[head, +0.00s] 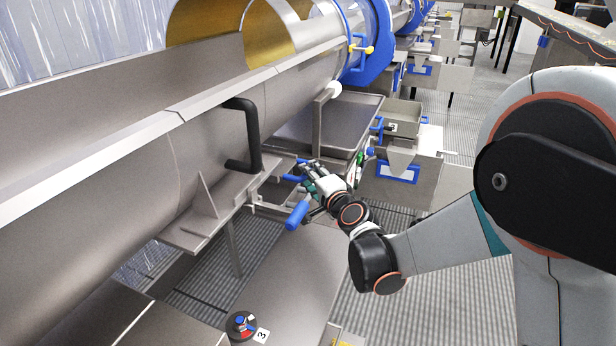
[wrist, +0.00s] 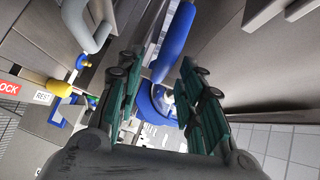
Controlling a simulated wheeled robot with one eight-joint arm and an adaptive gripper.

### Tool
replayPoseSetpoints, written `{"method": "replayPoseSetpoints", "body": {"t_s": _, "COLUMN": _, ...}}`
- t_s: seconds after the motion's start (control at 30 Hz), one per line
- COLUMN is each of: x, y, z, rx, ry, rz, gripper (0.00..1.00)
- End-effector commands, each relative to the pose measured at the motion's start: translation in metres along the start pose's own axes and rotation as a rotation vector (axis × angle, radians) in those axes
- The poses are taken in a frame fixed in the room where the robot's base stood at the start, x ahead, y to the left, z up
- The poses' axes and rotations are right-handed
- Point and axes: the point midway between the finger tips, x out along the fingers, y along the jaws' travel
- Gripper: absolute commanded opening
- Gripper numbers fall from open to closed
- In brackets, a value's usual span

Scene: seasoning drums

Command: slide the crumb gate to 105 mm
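My gripper (head: 310,180) is beside the blue-handled parts under the large steel drum (head: 215,140). In the wrist view its two green-padded fingers (wrist: 160,68) stand apart, with a blue grip bar (wrist: 175,42) in the gap between or just beyond them. I cannot tell whether either finger touches it. In the head view a blue handle (head: 298,215) hangs just left of and below the gripper. A blue part lies behind the fingers and is partly hidden. The crumb gate and any millimetre scale cannot be made out clearly.
A black bent handle (head: 245,140) sticks out from the drum above the gripper. A steel tray (head: 330,125) lies behind it. A black knob with a "3" label (head: 240,325) stands on the steel surface in front. Ribbed floor is open at right.

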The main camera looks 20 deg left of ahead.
Motion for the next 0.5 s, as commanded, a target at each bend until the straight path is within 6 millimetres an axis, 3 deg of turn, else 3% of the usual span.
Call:
{"method": "replayPoseSetpoints", "body": {"t_s": 0.2, "x": 0.025, "y": 0.001, "z": 0.000, "rx": -0.001, "ry": -0.001, "rz": 0.000, "gripper": 0.35}}
{"method": "replayPoseSetpoints", "body": {"t_s": 0.5, "x": 0.030, "y": 0.000, "z": 0.000, "rx": 0.000, "ry": -0.001, "rz": 0.000, "gripper": 0.35}}
